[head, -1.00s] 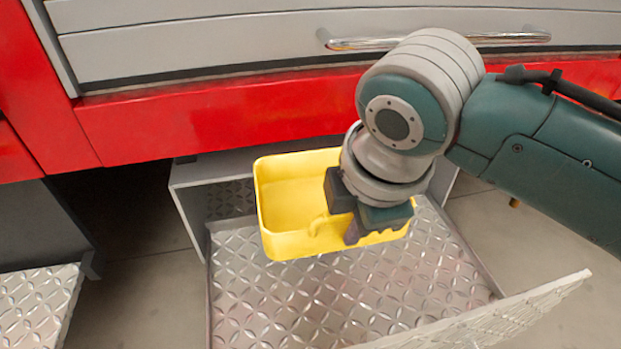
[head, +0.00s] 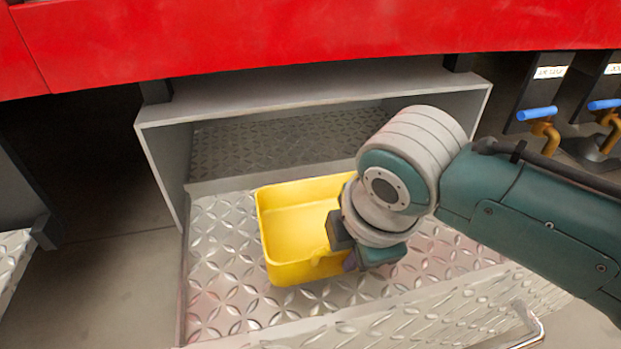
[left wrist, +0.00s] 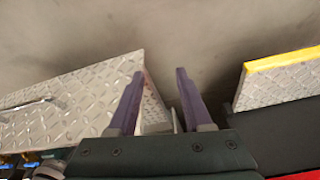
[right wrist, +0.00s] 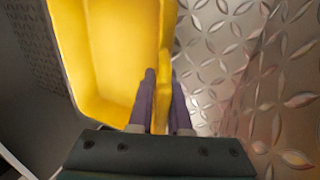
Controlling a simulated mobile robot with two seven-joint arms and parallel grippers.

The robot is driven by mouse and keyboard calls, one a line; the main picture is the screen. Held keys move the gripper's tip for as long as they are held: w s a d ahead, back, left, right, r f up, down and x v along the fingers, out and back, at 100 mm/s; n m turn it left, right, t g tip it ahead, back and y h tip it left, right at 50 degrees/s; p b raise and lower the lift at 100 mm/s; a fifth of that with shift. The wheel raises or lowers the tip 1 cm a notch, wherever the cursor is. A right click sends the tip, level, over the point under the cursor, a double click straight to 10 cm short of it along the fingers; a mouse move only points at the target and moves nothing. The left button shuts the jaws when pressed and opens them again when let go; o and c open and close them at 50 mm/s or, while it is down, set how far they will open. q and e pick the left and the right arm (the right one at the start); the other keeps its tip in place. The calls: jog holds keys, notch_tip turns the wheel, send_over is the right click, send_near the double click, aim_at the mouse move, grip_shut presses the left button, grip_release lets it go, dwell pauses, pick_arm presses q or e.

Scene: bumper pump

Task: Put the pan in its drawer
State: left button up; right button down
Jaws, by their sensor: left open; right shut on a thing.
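The yellow pan (head: 296,232) is in the open drawer (head: 228,300) of diamond-plate metal, over the left-middle of its floor. I cannot tell whether the pan touches the floor. My right gripper (head: 352,262) is shut on the pan's near right wall, which also shows between its fingers in the right wrist view (right wrist: 163,95). The gripper hides part of that wall. My left gripper (left wrist: 158,95) is open and empty in the left wrist view, with floor and diamond-plate metal beyond it. It is not in the head view.
The grey drawer housing (head: 310,98) stands behind, under a red bumper (head: 300,35). Blue-handled valves (head: 537,113) are at the right. The drawer's front panel (head: 440,315) with a handle (head: 525,330) is nearest. Bare drawer floor lies left of the pan.

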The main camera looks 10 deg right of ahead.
notch_tip(320, 180, down, 4)
jog(key=b, duration=0.3)
jog(key=shift+r, duration=0.2)
jog(key=c, duration=1.3)
grip_release()
jog(key=shift+f, duration=0.15)
jog(key=o, duration=0.5)
jog(key=shift+c, duration=0.2)
jog(key=p+v, duration=1.1)
jog(key=v, duration=0.1)
